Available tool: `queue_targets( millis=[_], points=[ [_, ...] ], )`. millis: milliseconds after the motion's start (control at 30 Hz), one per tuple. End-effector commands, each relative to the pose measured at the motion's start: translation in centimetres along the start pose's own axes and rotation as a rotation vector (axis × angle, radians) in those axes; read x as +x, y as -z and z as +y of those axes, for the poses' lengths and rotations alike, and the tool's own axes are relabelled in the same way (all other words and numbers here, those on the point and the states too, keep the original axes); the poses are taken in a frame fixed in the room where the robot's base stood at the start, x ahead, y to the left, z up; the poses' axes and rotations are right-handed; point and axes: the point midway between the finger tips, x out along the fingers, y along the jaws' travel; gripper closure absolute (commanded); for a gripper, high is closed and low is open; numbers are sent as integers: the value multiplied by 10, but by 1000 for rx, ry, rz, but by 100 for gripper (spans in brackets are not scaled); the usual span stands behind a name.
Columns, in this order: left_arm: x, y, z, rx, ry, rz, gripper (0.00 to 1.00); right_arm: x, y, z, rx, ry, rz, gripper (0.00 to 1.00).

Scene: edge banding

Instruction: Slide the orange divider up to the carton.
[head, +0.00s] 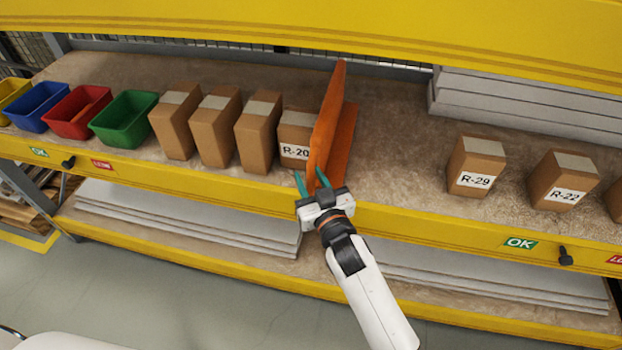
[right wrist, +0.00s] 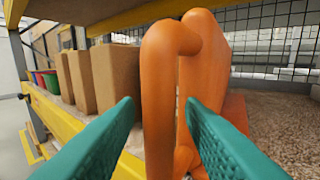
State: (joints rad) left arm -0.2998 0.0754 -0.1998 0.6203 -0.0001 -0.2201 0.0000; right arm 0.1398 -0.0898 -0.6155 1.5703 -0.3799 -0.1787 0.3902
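The orange divider (head: 326,125) stands upright on the shelf, just right of the carton labelled R-20 (head: 296,133). It hides part of that carton's right side, and I cannot tell whether they touch. My right gripper (head: 313,183) is at the divider's lower front edge. In the right wrist view its teal fingers (right wrist: 160,105) are spread, one on each side of the divider's rounded front edge (right wrist: 160,110), with small gaps showing. A brown carton (right wrist: 117,75) is close left of the divider there. My left gripper is not in view.
Several plain cartons (head: 257,132) and coloured bins (head: 124,118) stand to the left. Cartons R-29 (head: 476,166) and R-22 (head: 562,180) stand to the right, with bare shelf (head: 395,150) between them and the divider. A yellow lip (head: 430,222) edges the shelf, and a yellow beam (head: 400,25) crosses above.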

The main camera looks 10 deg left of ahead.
Motion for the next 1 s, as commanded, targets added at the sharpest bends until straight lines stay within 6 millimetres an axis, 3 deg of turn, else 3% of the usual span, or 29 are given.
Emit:
queue_targets(
  millis=[200, 333, 700, 1000],
  points=[
    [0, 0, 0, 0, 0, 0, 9, -1, 0, 0, 0, 0, 0, 64],
    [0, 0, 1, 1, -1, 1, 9, -12, 1, 0, 1, 1, 1, 64],
    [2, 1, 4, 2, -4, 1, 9, -88, 2, 0, 0, 0, 2, 64],
    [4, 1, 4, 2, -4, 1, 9, -119, 1, 0, 1, 0, 1, 64]
  ],
)
